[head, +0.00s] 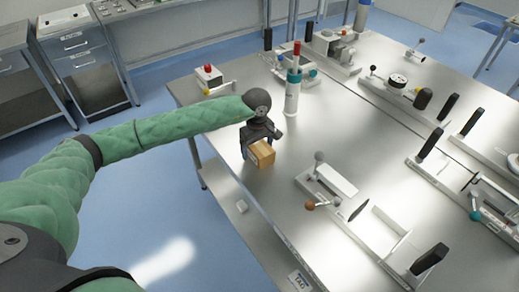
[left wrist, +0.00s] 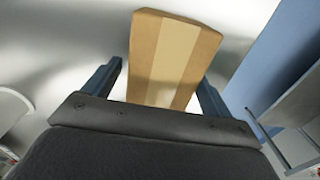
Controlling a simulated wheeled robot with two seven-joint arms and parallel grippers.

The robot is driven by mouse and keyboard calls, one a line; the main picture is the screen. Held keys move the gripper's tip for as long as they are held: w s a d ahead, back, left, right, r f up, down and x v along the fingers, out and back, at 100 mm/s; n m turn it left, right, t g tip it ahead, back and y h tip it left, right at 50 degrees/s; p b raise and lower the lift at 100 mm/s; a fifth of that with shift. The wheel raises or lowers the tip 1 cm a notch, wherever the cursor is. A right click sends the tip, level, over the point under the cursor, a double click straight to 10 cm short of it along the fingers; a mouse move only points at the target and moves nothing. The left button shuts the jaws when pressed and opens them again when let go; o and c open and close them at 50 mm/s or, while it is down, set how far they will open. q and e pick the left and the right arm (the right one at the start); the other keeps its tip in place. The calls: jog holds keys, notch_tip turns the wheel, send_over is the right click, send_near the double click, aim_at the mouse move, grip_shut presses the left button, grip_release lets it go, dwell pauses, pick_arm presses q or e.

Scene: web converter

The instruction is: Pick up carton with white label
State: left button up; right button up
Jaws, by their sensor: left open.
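A small tan carton (head: 263,153) stands on the metal table near its left edge in the head view. In the left wrist view the carton (left wrist: 172,60) shows a paler strip down its middle, and its lower end is hidden behind the gripper body. No white label can be made out on it. My left gripper (head: 250,150) is at the carton, its fingers pointing down. In the left wrist view the open fingers (left wrist: 160,85) stand on either side of the carton, with a gap visible at each side. My right gripper is not in view.
The metal table (head: 230,110) holds a white cylinder with a red top (head: 293,85) behind the gripper and a red-button box (head: 208,76) to the left. Clamp fixtures (head: 325,185) stand to the right. The table's left edge is close to the carton.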

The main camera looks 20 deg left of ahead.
pick_arm(q)
jog(key=c, duration=1.1)
jog(key=shift+c, duration=0.2)
